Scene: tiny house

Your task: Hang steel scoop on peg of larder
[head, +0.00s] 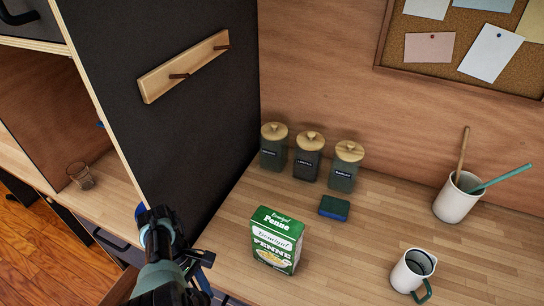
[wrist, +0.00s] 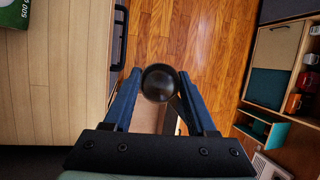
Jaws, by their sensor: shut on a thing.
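The steel scoop (wrist: 159,84) shows in the wrist view as a dark, shiny round form between the two blue fingers of my gripper (wrist: 158,74), which is shut on it. In the head view my arm covers most of the gripper, and I cannot make out the scoop. The larder's dark side panel (head: 115,75) carries a pale wooden rail (head: 155,84) with two dark pegs, a near peg (head: 180,76) and a far peg (head: 221,47). Both pegs are bare. My gripper is below the rail, near the larder's front edge, apart from the pegs.
On the counter (head: 350,245) stand a green penne box (head: 275,240), three lidded canisters (head: 308,157), a sponge (head: 334,207), a white mug (head: 411,271) and a utensil crock (head: 457,198). A glass (head: 81,176) stands inside the larder. Space before the rail is clear.

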